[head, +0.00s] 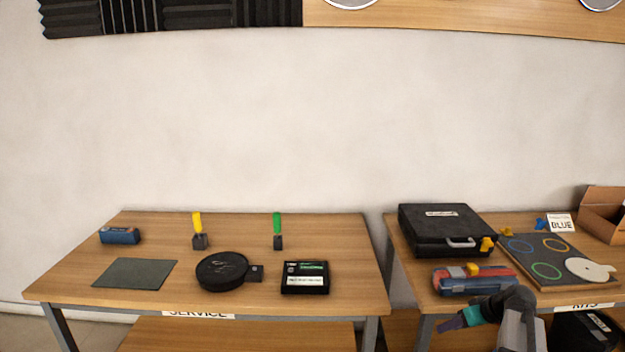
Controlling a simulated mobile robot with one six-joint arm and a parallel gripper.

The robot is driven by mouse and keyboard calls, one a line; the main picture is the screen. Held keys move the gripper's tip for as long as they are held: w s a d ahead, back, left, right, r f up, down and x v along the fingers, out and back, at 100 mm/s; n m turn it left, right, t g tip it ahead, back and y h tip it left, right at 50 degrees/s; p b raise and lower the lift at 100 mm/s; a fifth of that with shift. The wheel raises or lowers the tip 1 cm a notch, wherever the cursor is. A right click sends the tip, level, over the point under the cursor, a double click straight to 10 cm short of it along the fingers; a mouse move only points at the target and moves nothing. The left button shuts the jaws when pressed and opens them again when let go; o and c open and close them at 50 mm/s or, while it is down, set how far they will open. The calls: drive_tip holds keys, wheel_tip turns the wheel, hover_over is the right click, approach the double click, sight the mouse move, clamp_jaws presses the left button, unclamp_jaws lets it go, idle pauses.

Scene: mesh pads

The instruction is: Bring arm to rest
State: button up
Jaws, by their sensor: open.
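My gripper (450,323) shows small and dark in the head view, in front of the right table's front edge. It points left, and the jaws are open; I see nothing held in them. A teal band sits behind it, and my grey and dark arm bends up from the bottom edge. The arm covers part of the right table's front edge. The fingers are too small to show in detail.
The right table (408,268) holds a black case (445,222), a red and blue box (470,281), a ringed board (520,240) and an open carton (603,214). The left table (70,272) holds a black round pad (222,270) and other items. A gap separates the tables.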

drive_tip(key=s+a+f+n+g+y, duration=0.1)
drive_tip(key=s+a+f+g, duration=0.1)
drive_tip(key=a+f, duration=0.65)
drive_tip(key=s+a+f+g, duration=0.2)
drive_tip(key=a+f, duration=0.5)
drive_tip(key=a, duration=0.2)
drive_tip(key=s+a+f+n+g, duration=0.1)
drive_tip(key=s+a+f+g, duration=0.2)
drive_tip(key=s+a+f, duration=0.85)
drive_tip(key=s+a+f+g+h, duration=0.1)
drive_tip(key=s+a+f+g, duration=0.2)
drive_tip(key=s, duration=0.4)
drive_tip(key=s+a+f+g+h, duration=0.1)
drive_tip(key=s+a+f, duration=0.2)
drive_tip(key=s+f, duration=0.3)
drive_tip(key=s+d+m+h, duration=0.2)
drive_tip(key=s+d+m, duration=0.2)
drive_tip(key=s, duration=0.6)
drive_tip(key=shift+d+f+g+h, duration=0.4)
drive_tip(key=shift+d+f, duration=0.05)
drive_tip(key=shift+d, duration=0.25)
